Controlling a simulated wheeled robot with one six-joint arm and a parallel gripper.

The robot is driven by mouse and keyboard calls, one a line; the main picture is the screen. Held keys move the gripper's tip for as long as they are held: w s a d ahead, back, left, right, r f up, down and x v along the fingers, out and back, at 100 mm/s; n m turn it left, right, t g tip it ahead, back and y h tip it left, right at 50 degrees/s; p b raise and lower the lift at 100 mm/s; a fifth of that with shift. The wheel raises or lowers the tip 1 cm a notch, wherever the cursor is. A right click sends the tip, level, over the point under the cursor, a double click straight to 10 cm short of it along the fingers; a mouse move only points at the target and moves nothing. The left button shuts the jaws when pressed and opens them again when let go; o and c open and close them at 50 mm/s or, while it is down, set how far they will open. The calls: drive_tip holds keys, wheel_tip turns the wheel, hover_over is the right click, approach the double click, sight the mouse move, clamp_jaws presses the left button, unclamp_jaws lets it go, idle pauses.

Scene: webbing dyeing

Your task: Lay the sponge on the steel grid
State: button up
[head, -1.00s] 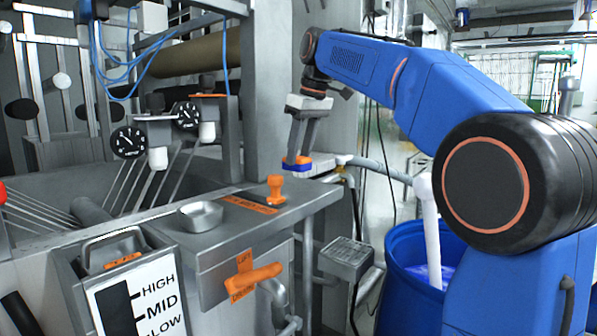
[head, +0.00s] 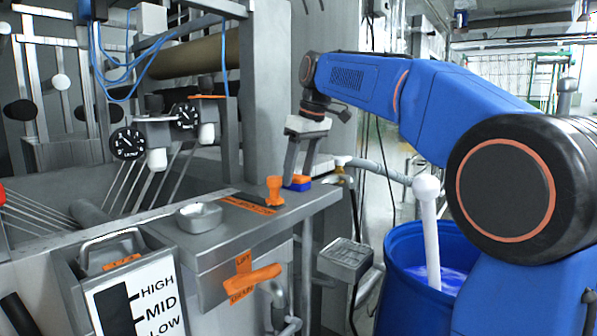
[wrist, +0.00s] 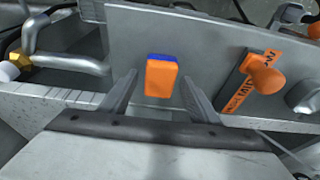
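The sponge (head: 300,181), orange with a blue layer, lies on the grey metal top near its right end, blue side down. It also shows in the wrist view (wrist: 161,78). My gripper (head: 298,170) is open just over it. In the wrist view my fingers (wrist: 157,80) stand on either side of the sponge, with a gap to each. A small grey box with a darker, grid-like top (head: 346,251) hangs lower, to the right of the counter; I cannot tell if this is the steel grid.
An orange lever (head: 254,284) sticks out in front. A blue barrel (head: 404,268) with a white stick stands at right.

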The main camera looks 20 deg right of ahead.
drive_tip(key=v, duration=1.2)
drive_tip(key=shift+r, duration=0.2)
drive_tip(key=shift+f, duration=0.1)
